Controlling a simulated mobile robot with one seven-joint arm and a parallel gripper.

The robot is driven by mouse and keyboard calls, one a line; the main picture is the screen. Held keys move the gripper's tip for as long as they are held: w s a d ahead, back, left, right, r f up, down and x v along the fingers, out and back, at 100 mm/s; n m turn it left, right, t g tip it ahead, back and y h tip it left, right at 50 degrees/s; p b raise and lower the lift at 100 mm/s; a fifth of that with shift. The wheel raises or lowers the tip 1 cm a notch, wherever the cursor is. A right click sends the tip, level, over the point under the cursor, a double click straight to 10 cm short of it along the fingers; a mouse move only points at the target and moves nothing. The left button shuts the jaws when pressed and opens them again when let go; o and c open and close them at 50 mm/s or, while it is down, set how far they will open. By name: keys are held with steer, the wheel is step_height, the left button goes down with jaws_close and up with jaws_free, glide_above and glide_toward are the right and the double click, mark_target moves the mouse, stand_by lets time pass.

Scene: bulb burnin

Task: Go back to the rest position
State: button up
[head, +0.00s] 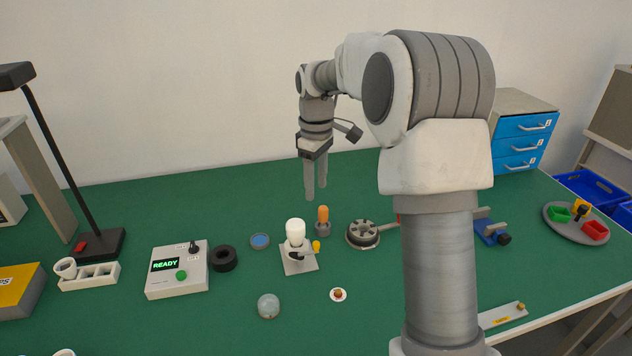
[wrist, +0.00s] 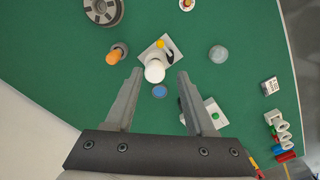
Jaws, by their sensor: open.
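My gripper (head: 316,180) hangs in the air over the back of the green table, fingers pointing down. In the wrist view my gripper (wrist: 158,100) has its two fingers wide apart with nothing held. Beyond the fingertips a white bulb (head: 295,232) stands on a square white plate (head: 299,265). The bulb also shows in the wrist view (wrist: 154,71), apart from the fingers. An orange-topped piece (head: 323,214) stands just right of the bulb. My arm hides part of the table's right side.
A box reading READY (head: 177,271), a black ring (head: 224,259) and a blue dish (head: 260,241) lie to the left. A grey round holder (head: 362,234) stands right of the bulb. A clear dome (head: 268,305) is in front. A black lamp (head: 96,243) stands far left. The table's back strip is clear.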

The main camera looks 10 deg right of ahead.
steer(key=shift+r, duration=0.15)
steer(key=s+a+r+m+t+p, duration=0.1)
steer(key=s+r+m, duration=0.1)
steer(key=s+r, duration=0.35)
steer(key=s+r+m+t, duration=0.2)
steer(key=s, duration=0.7)
steer(key=s+a+r+m+t+p, duration=0.15)
steer(key=s+r, duration=0.25)
steer(key=s, duration=0.4)
steer(key=s+f+m+t, duration=0.1)
steer(key=s+f+m, duration=0.1)
steer(key=s, duration=0.6)
steer(key=shift+d+m, duration=0.15)
steer(key=shift+m, duration=0.7)
